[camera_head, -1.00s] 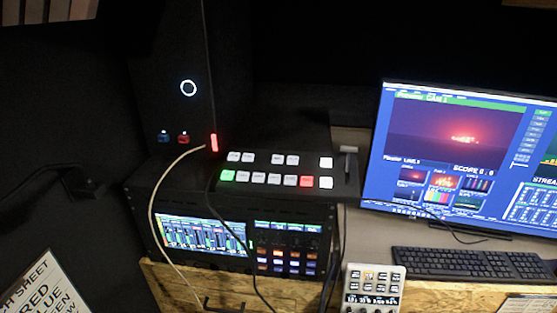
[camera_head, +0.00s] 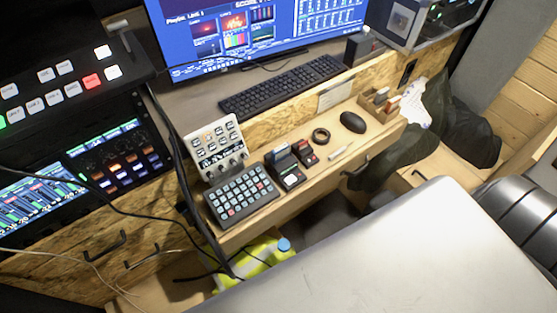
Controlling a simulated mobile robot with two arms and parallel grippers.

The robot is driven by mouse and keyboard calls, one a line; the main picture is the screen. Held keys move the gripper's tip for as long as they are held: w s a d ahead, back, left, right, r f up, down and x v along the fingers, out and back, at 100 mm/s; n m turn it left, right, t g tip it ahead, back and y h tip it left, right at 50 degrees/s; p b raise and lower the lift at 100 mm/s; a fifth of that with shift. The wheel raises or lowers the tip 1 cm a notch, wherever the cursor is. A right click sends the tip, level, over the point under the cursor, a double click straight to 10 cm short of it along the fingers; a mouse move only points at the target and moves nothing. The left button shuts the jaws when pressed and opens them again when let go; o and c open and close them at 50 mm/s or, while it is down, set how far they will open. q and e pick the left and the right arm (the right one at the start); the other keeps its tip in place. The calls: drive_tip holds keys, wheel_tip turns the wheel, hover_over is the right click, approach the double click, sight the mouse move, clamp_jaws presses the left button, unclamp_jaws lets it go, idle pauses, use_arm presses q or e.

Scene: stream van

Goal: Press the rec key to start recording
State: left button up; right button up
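No key can be read as the rec key. A dark grid keypad (camera_head: 243,196) with pale keys and a small reddish key (camera_head: 231,212) lies on the lower wooden shelf, its labels too small to read. Behind it stands a light grey controller (camera_head: 214,148) with small screen keys and knobs. At the left, a black switcher panel (camera_head: 60,88) has white keys, one lit red key (camera_head: 92,81) and one green key (camera_head: 2,121) at the picture edge. Neither of my grippers is in view.
A monitor (camera_head: 235,62), keyboard (camera_head: 282,88) and mouse (camera_head: 352,122) are at the desk. Card readers (camera_head: 290,172), a black ring (camera_head: 320,135) and a white pen (camera_head: 338,153) lie right of the keypad. Black cables hang at the left. A large pale surface (camera_head: 420,260) fills the lower right.

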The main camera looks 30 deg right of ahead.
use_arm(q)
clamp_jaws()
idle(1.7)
